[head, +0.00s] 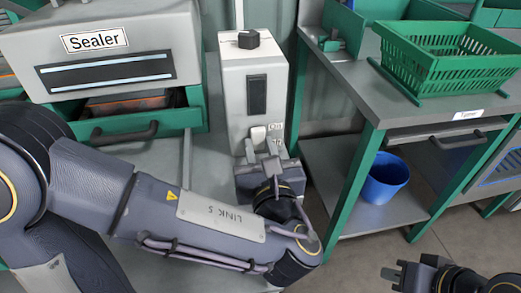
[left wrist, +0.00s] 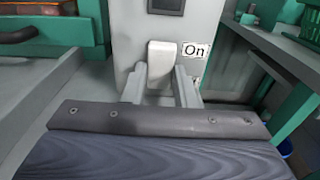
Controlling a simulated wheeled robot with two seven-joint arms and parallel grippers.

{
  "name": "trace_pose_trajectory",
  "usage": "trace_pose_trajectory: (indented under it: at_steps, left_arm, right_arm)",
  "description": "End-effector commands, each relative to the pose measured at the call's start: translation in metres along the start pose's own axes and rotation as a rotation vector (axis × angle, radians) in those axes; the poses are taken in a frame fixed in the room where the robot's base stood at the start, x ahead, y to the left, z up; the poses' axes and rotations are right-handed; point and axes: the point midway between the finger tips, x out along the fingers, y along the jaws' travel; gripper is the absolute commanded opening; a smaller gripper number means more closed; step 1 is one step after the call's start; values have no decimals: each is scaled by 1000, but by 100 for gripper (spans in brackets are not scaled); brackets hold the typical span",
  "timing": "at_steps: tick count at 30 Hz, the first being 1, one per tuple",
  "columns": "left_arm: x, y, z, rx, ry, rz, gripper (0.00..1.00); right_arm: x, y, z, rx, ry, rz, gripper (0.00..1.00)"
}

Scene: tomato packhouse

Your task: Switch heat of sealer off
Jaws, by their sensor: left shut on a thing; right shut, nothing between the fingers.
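A white switch lever (head: 258,136) sits on the front of the tall grey control box (head: 234,95), to the right of the sealer (head: 103,50). It also shows in the left wrist view (left wrist: 162,58), beside an "On" label (left wrist: 195,51). My left gripper (head: 262,147) is at the lever, shut on its lower part, with one finger on each side; the left wrist view shows the fingers (left wrist: 160,88). The lever's lower end is partly hidden. My right gripper (head: 392,278) is shut and empty at the bottom right, away from the box.
A knob (head: 248,39) sits on top of the box, and a dark panel (head: 257,95) is above the lever. A table (head: 352,75) with a green basket (head: 425,75) stands at the right. A blue bin (head: 384,180) is on its lower shelf.

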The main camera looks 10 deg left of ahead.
Motion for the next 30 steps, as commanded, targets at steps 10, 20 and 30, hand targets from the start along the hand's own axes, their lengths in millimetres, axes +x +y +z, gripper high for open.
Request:
trace_pose_trajectory:
  at_steps: [10,20,30]
  left_arm:
    - [0,0,-1,1,2,0,47]
    - [-22,-2,0,1,1,-6,47]
    - [-73,-1,0,1,2,-4,47]
  right_arm:
    - [0,0,0,0,0,0,0]
    - [-2,-1,-1,0,0,0,0]
    - [-6,-2,-3,0,0,0,0]
